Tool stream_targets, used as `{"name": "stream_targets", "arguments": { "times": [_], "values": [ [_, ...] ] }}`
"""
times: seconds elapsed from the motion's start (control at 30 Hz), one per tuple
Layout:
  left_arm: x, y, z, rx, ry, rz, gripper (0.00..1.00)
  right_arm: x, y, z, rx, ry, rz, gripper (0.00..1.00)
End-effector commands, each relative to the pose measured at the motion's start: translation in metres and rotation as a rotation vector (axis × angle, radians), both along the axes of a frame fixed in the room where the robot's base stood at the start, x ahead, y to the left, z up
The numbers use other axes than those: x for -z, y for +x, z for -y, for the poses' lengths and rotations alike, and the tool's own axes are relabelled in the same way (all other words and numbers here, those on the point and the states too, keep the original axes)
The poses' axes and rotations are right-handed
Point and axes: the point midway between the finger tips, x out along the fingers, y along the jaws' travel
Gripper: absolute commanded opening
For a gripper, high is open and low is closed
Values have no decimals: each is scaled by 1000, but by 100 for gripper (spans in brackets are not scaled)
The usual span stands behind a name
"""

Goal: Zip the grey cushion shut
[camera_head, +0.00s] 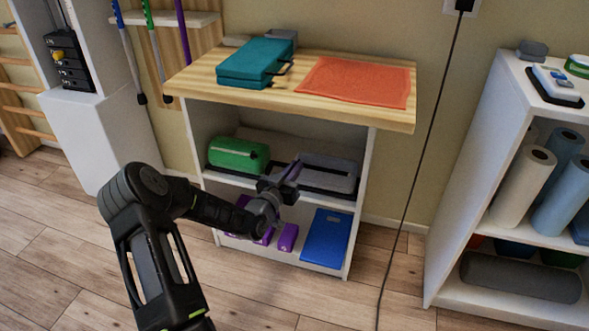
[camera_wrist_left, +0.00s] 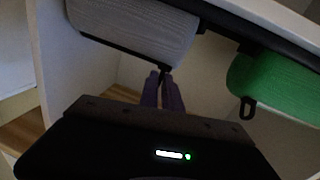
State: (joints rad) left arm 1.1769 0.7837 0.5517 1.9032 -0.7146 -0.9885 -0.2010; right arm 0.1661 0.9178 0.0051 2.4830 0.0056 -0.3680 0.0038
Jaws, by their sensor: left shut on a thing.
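The grey cushion (camera_head: 330,171) lies on the middle shelf of the shelf unit, at the right. In the left wrist view the grey cushion (camera_wrist_left: 140,25) fills the upper left, with a black zip band along its edge. My left gripper (camera_head: 293,171) reaches into the shelf at the cushion's left end. In the left wrist view its purple fingers (camera_wrist_left: 163,80) are closed together at the end of the zip band. They are shut on a small dark zip pull, mostly hidden between the fingertips. How much of the zip is open cannot be told. My right gripper is not in view.
A green cushion (camera_head: 238,154) lies left on the same shelf; its black pull (camera_wrist_left: 248,107) hangs free. Purple blocks (camera_head: 287,237) and a blue block (camera_head: 326,238) stand below. The wooden top (camera_head: 290,108) bears a teal case (camera_head: 250,66) and an orange mat (camera_head: 355,82).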

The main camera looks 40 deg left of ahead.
Motion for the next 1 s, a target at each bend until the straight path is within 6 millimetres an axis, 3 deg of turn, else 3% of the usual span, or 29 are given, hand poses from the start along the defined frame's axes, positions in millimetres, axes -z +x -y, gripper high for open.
{"name": "stream_targets", "arguments": {
  "times": [0.37, 0.57, 1.0],
  "values": [
    [3, 0, 1, 1, -5, -6, 0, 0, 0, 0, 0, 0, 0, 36],
    [3, 5, 17, 4, -5, -6, 0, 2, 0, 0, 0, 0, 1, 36],
    [5, 37, 110, 8, -5, -6, 0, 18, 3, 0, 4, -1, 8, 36]
  ]
}}
